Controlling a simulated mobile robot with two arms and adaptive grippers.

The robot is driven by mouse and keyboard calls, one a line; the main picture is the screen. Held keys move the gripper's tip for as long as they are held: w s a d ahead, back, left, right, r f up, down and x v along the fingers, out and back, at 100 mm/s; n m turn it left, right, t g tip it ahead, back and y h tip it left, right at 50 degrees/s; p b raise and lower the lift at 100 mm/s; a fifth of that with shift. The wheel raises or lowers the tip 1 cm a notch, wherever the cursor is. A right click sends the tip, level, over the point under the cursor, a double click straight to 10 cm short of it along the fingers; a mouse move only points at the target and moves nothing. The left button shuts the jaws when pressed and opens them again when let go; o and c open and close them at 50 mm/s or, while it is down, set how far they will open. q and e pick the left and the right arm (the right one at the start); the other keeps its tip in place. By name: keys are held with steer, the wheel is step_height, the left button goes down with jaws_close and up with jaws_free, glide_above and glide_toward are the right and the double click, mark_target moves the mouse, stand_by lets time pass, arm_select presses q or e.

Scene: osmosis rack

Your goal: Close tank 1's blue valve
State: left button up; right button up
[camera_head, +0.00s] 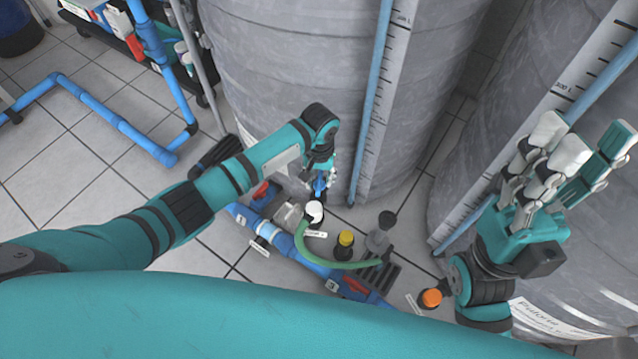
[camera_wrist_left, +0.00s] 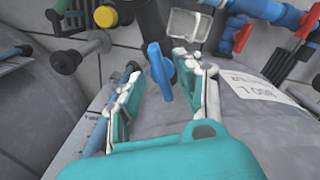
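A blue valve handle (camera_wrist_left: 160,72) shows in the left wrist view, in front of my left gripper (camera_wrist_left: 165,78). The gripper's fingers are open, one on each side of the handle, with gaps visible. In the head view the blue handle (camera_head: 319,187) is a small patch just below my left gripper (camera_head: 326,176), near the foot of a large grey tank (camera_head: 290,90). My right gripper (camera_head: 582,140) is raised at the right, open and empty, in front of a second grey tank (camera_head: 600,230).
Blue floor pipes (camera_head: 290,245) with red valve handles (camera_head: 262,190) run below the tank. A green hose (camera_head: 335,262), a yellow cap (camera_head: 346,238) and an orange cap (camera_head: 431,298) stand nearby. Tiled floor (camera_head: 90,190) is free at the left.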

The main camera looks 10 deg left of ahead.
mark_target(319, 183)
arm_select(q)
step_height(319, 183, down, 2)
steer(key=shift+f+b, duration=0.15)
steer(key=shift+b, duration=0.15)
jaws_close()
